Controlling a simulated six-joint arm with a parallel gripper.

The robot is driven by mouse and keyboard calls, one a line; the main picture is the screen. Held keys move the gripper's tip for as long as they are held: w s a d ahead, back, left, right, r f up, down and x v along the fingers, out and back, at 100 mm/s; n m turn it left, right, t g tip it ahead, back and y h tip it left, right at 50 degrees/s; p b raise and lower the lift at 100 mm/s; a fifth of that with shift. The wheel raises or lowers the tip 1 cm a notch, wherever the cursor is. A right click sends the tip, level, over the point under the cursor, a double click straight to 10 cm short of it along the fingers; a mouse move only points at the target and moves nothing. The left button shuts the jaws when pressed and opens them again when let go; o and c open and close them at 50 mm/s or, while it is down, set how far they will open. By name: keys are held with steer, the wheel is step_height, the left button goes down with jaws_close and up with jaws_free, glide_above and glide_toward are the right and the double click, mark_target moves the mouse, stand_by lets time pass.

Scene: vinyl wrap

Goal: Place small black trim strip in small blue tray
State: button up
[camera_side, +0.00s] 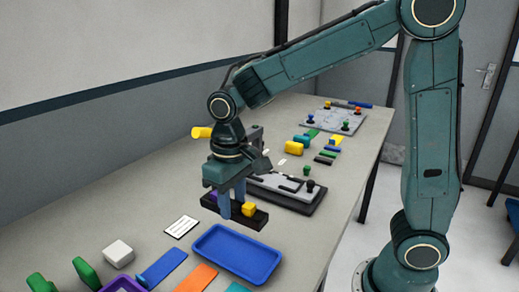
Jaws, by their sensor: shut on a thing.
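My gripper (232,207) points down over the table, left of centre, behind the blue tray. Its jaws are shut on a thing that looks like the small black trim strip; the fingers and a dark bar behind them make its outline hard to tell. The blue tray (237,254) lies flat at the front of the table, below and slightly right of my gripper. Its visible floor is empty.
A dark bar (257,219) with a yellow block (249,209) and a purple piece is close by my fingers. A white label card (181,227), blue strip (162,268), orange strip (197,278) and white block (119,253) lie around the tray. A grey board (285,190) lies behind.

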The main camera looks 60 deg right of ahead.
glide_above(236, 255)
step_height(236, 255, down, 8)
stand_by(0.3)
steer(key=shift+f, duration=2.15)
steer(key=shift+f, duration=0.15)
steer(key=o, duration=1)
step_height(236, 255, up, 12)
steer(key=shift+r, duration=0.2)
